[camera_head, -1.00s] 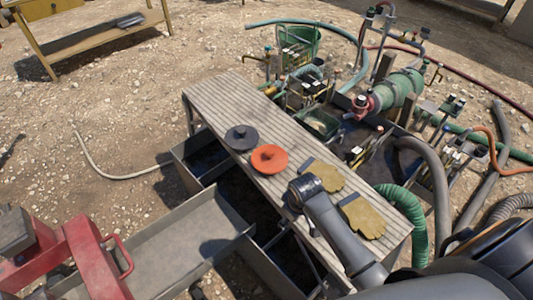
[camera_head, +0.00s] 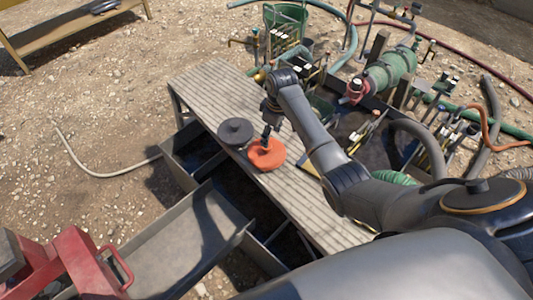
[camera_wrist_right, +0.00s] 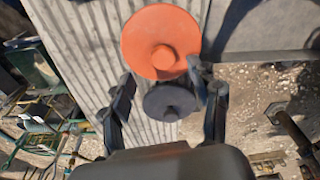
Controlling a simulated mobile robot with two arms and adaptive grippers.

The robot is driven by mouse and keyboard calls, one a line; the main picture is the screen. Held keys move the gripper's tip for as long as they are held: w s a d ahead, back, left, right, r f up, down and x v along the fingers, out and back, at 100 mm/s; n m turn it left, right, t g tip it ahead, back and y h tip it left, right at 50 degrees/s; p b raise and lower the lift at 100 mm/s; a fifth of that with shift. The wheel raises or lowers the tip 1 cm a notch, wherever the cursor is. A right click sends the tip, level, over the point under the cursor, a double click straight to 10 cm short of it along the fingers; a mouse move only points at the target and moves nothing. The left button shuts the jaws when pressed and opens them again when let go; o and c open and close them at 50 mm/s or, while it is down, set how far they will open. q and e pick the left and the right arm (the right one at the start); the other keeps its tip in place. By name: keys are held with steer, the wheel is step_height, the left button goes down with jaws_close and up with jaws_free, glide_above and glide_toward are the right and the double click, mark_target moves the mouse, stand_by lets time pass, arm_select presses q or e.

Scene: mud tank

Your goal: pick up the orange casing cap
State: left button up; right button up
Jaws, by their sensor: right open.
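The orange casing cap (camera_head: 266,156), a round disc with a raised centre knob, lies on the slatted bench top (camera_head: 205,88). My right gripper (camera_head: 267,136) is open and points down at the cap's far side in the head view; contact cannot be told. In the right wrist view, the cap (camera_wrist_right: 150,35) is just beyond the two spread fingers of my right gripper (camera_wrist_right: 160,69), with the right fingertip close to its edge. A similar dark cap (camera_head: 236,131) lies left of the orange one; in the right wrist view the dark cap (camera_wrist_right: 170,101) shows between the fingers. My left gripper is out of view.
Yellow work gloves (camera_head: 308,162) lie on the bench, mostly hidden by my right arm. Green pumps (camera_head: 390,70), pipes and hoses crowd the bench's right side. A grey metal trough (camera_head: 180,250) and red equipment (camera_head: 75,265) stand at lower left. The bench's far end is clear.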

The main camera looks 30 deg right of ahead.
mark_target(267, 152)
steer(key=shift+a+f, duration=0.1)
steer(key=shift+f, duration=0.45)
steer(key=shift+w+a+f, duration=0.1)
steer(key=shift+f, duration=0.4)
steer(key=f, duration=0.3)
steer(key=shift+w+a+f, duration=0.25)
steer(key=shift+w+f, duration=0.05)
steer(key=shift+w, duration=0.1)
steer(key=shift+f, duration=0.4)
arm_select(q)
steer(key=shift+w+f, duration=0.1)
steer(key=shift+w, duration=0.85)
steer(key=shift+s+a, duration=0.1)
arm_select(e)
steer(key=shift+c, duration=1.4)
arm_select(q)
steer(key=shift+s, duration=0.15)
arm_select(e)
jaws_close()
